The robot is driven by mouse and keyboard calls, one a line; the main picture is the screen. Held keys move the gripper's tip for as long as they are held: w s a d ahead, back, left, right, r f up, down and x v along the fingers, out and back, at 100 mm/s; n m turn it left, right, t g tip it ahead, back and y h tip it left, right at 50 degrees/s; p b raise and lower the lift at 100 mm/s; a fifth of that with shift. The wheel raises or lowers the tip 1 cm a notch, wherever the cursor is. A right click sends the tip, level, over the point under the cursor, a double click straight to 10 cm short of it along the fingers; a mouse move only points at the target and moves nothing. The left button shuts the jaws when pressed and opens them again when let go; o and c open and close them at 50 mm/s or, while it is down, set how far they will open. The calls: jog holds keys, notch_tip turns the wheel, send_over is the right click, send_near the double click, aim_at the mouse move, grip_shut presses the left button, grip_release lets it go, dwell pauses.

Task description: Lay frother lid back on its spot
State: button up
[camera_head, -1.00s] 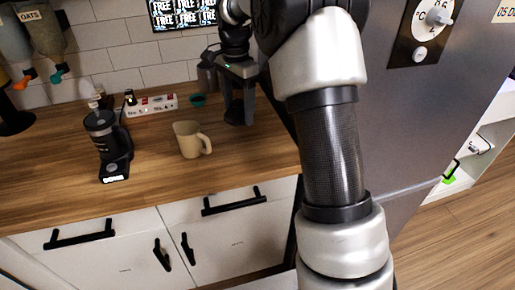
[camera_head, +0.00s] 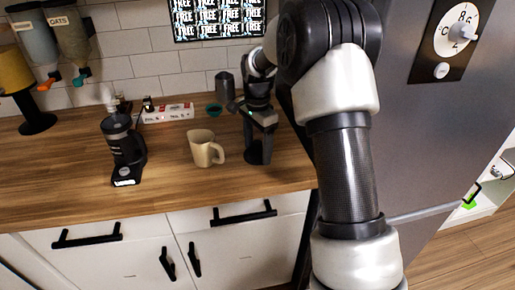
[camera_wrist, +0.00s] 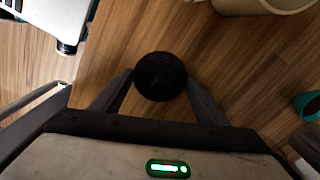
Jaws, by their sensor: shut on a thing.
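My gripper (camera_head: 258,155) is in the head view over the wood counter, just right of the beige mug (camera_head: 203,149). In the wrist view its two fingers (camera_wrist: 160,88) are shut on a round black piece, the frother lid (camera_wrist: 160,75). The lid shows from above with bare wood around it. I cannot tell how high it is above the counter, and in the head view it does not stand out from the dark fingers. A black appliance (camera_head: 126,145) with a lit front stands left of the mug. I cannot tell which spot is the lid's.
The mug rim also shows at the top of the wrist view (camera_wrist: 255,6). The grey fridge side (camera_head: 410,130) bounds the right. The front counter is clear.

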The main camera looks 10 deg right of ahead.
jog(key=o, duration=1.1)
